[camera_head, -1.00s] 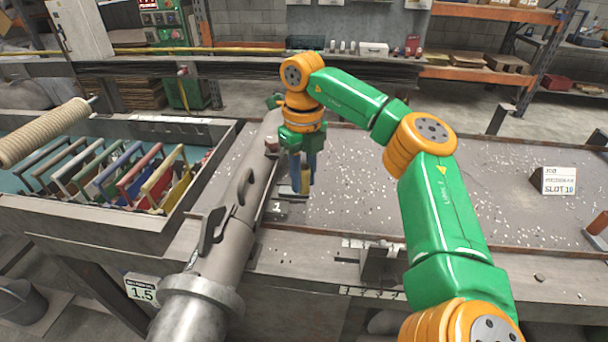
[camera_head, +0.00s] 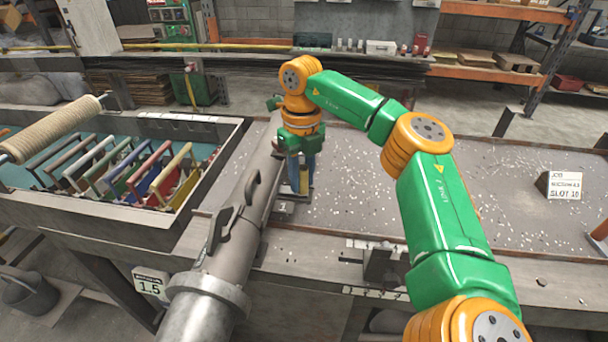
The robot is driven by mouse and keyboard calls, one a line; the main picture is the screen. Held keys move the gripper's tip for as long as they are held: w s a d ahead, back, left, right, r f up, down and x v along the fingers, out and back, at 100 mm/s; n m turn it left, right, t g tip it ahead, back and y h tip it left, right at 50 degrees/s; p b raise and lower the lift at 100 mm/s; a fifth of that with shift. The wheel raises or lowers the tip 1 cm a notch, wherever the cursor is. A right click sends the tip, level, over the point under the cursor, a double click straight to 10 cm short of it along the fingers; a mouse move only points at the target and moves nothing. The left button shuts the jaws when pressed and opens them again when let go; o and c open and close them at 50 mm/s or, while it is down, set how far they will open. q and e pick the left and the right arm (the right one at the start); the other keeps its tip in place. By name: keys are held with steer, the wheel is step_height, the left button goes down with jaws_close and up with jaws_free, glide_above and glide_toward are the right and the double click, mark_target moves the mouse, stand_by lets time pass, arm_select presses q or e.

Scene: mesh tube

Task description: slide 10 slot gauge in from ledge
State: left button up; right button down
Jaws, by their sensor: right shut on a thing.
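My right gripper (camera_head: 303,178) points down beside the grey tube (camera_head: 238,222), on its right, over the bench ledge. Its blue fingers are shut on a narrow yellowish piece (camera_head: 304,181), which I take for the slot gauge. Most of it is hidden by the fingers. I cannot tell whether its lower end touches the ledge or the tube. A small plate marked 1 (camera_head: 283,208) lies just below the gripper. A card reading SLOT 10 (camera_head: 565,186) stands on the bench at the right. My left gripper is out of view.
A tray (camera_head: 225,165) at the left holds several coloured framed pieces (camera_head: 150,172). A ribbed roller (camera_head: 52,128) sticks out above it. A dark bracket (camera_head: 382,265) stands at the bench's front edge. The bench top (camera_head: 420,160) right of the tube is mostly bare, with scattered pale flakes.

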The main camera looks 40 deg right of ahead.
steer(key=shift+w+a+p, duration=0.45)
steer(key=shift+w+p, duration=0.15)
steer(key=shift+p, duration=0.05)
stand_by(0.4)
steer(key=c, duration=0.5)
jaws_free()
steer(key=shift+c, duration=0.2)
step_height(320, 180, up, 7)
